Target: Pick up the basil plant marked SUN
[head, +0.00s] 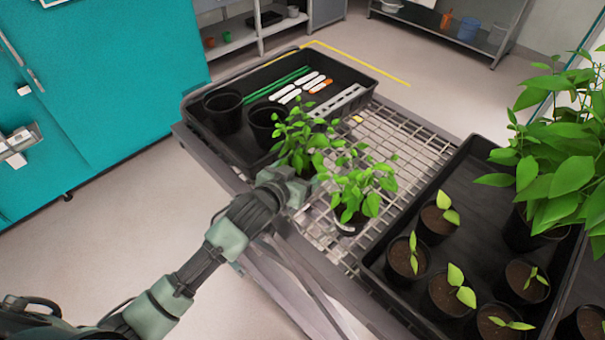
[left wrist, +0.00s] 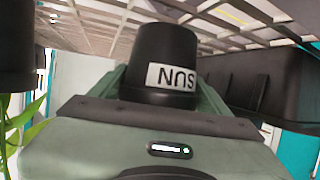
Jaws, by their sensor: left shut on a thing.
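My left gripper (head: 300,187) is shut on the black pot of a leafy basil plant (head: 298,135) at the left edge of the wire-topped cart. In the left wrist view, which is upside down, this pot (left wrist: 165,50) sits between the fingers and its white label reads SUN (left wrist: 171,77). In the head view the gripper hides most of the pot. I cannot tell whether it touches the wire top. A second basil plant (head: 362,185) stands close to the right of the gripper; its label is too small to read. My right gripper is not in view.
A black tray (head: 365,76) with empty pots, white and orange labels and green stakes lies behind the held plant. A black tray (head: 377,262) with several seedlings and a large leafy plant (head: 570,165) is on the right. Bare wire grid (head: 415,145) lies between them.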

